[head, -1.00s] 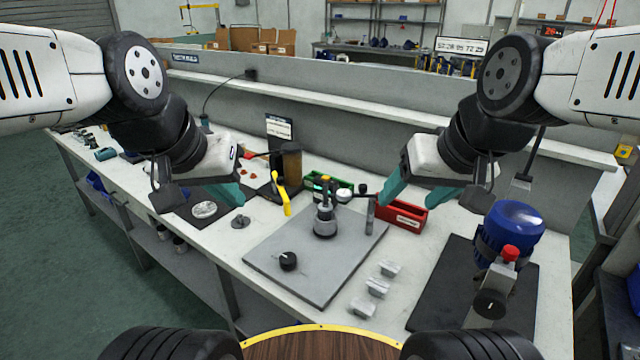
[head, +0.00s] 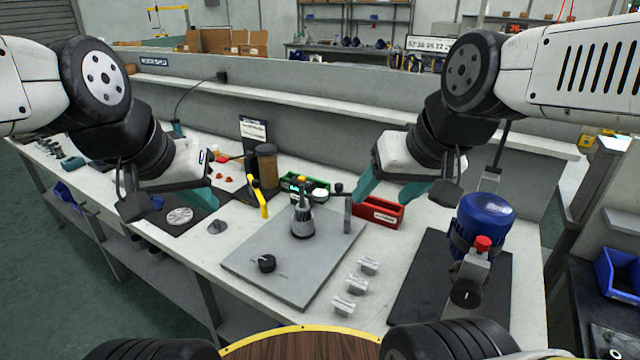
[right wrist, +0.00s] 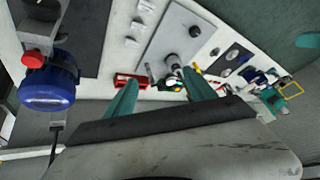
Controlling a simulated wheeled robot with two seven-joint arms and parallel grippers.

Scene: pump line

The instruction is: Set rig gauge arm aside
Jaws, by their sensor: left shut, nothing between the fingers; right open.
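The rig is a grey plate (head: 246,262) on the bench, with a dark-topped grey post (head: 302,219) at its middle. A small arm with a round gauge head (head: 319,194) seems to run from the post's top to the right; its joint is too small to tell. A short grey upright (head: 348,213) stands at the plate's right edge. My right gripper (head: 391,191) is open and empty, above and right of the rig; its teal fingers also show in the right wrist view (right wrist: 160,90), with the post between them in the picture, farther off. My left gripper (head: 213,188) is shut and empty, left of the rig.
A black knob (head: 267,263) sits on the plate. A red bin (head: 377,213) and green bin (head: 296,183) stand behind. Several small grey blocks (head: 356,285) and a blue pump motor (head: 482,222) on a dark mat (head: 420,285) are right.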

